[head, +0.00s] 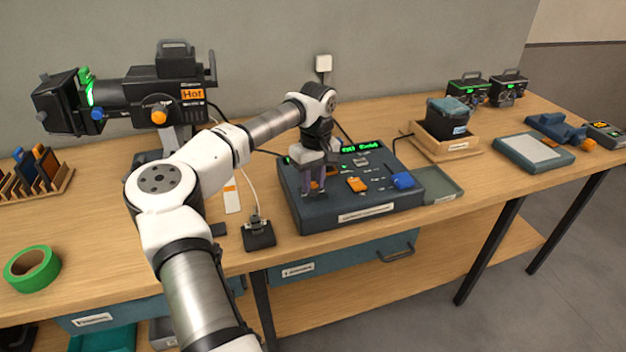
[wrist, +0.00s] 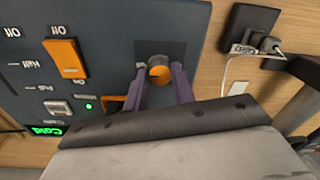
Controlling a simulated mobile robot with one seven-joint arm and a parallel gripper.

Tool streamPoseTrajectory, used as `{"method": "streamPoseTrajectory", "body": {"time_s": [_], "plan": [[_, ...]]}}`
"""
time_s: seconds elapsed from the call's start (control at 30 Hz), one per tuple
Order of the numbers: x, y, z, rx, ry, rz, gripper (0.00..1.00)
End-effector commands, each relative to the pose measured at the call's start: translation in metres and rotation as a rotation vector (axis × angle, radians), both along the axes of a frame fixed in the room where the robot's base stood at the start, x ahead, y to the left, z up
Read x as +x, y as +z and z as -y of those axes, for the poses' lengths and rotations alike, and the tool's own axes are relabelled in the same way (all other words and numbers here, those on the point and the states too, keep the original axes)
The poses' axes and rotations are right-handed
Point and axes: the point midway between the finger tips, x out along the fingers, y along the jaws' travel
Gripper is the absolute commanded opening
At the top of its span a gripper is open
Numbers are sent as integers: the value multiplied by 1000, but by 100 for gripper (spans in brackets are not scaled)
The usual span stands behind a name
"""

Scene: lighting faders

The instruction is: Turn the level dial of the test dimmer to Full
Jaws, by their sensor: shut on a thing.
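The console (head: 300,222) is a dark slate box in the middle of the bench. In the wrist view its panel (wrist: 115,30) carries a round orange dial (wrist: 160,70) on a dark square plate. My gripper (wrist: 161,82) has its two purple fingers shut on this dial, one on each side. In the head view my gripper (head: 313,190) points down at the console's left part and hides the dial. The dial's setting cannot be read. Labels Off, Half and Full stand along the panel's edge in the wrist view.
An orange switch (wrist: 66,58) and a green Cold display (wrist: 47,130) lie close by on the panel. A black plug box (head: 259,235) stands just left of the console. A lamp marked Hot (head: 160,95) stands at the back left. Green tape (head: 31,268) lies at front left.

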Motion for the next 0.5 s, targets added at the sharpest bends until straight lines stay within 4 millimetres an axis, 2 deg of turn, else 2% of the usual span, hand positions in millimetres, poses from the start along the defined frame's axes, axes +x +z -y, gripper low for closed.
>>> {"method": "streamPoseTrajectory", "body": {"time_s": [0.5], "plan": [[1,1,0,0,-42,3,3]]}}
